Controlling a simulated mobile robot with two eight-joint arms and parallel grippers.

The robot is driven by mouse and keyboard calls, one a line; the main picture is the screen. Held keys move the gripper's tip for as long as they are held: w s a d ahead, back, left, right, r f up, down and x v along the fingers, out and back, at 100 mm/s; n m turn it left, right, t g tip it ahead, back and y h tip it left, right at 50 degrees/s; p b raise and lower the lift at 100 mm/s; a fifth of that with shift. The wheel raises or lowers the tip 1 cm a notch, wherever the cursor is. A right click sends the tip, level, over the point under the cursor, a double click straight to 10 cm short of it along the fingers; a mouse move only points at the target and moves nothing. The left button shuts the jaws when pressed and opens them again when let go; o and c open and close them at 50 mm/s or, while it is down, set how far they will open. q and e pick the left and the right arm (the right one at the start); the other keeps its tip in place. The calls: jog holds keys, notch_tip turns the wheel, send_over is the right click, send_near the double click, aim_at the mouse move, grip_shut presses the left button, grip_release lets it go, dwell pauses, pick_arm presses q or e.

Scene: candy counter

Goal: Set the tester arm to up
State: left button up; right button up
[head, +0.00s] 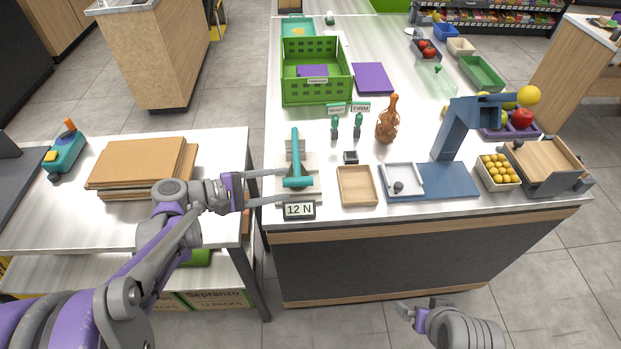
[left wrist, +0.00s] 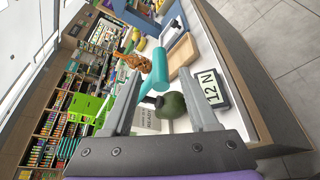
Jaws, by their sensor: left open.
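The tester has a teal arm (head: 296,160) with a thick crosswise end, on a pale base plate (head: 312,192). The arm reaches toward me and looks lowered. Its "12 N" readout (head: 299,210) stands at the counter's front edge. My left gripper (head: 284,186) is open, with its fingertips at the left of the arm's end, one farther and one nearer. In the left wrist view, the teal arm (left wrist: 160,68) shows between the open fingers, close to a dark green rounded object (left wrist: 172,105). My right gripper (head: 428,308) is low, in front of the counter, and its opening is unclear.
A wooden tray (head: 357,197) and a blue stand (head: 450,180) are right of the tester. Behind are two green-handled stamps beside small "READY" and "FIRM" signs, a brown bottle (head: 388,122) and a green crate (head: 317,97). Cardboard (head: 140,163) lies on the left table.

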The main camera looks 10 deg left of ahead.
aim_at(302, 182)
pick_arm(q)
jog(key=x, duration=0.8)
jog(key=shift+w+d, duration=0.15)
grip_shut()
dwell(1.1)
